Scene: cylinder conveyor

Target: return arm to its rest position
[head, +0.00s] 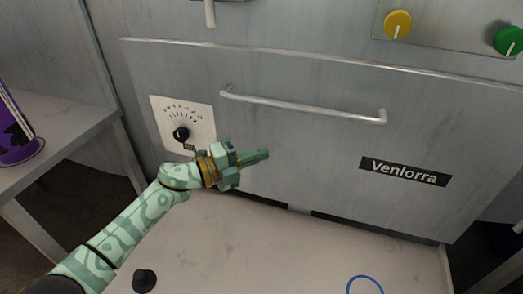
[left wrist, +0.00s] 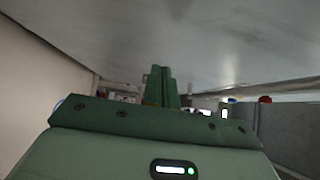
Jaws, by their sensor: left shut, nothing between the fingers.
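My left arm comes in from the lower left in the head view. Its green gripper (head: 255,157) is shut and empty, pointing right in front of the grey machine's lower panel, just right of the black dial (head: 181,134). In the left wrist view the gripper's fingers (left wrist: 161,88) show closed together past the green palm. My right gripper is not in view.
The grey machine has a bar handle (head: 305,107), a "Venlorra" label (head: 405,171), a yellow knob (head: 398,24) and a green knob (head: 508,40). A pale surface (head: 260,245) lies below, with a blue ring (head: 365,285). A side table (head: 60,125) stands left with a purple object (head: 14,140).

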